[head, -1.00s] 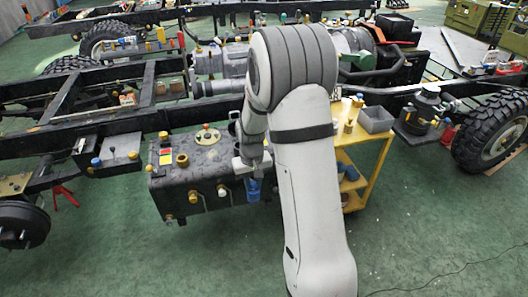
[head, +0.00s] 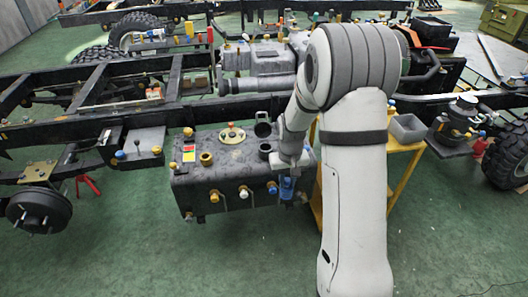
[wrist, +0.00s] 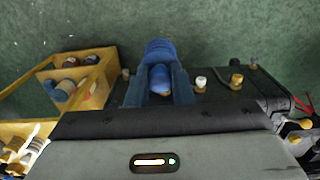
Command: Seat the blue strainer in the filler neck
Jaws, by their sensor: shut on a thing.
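The blue strainer (head: 287,189) hangs below my gripper (head: 289,175) in front of the right part of the black tank (head: 235,178). My gripper is shut on it.
A yellow cart (head: 402,160) with a grey bin (head: 408,128) stands right of my arm. The green floor in front is clear.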

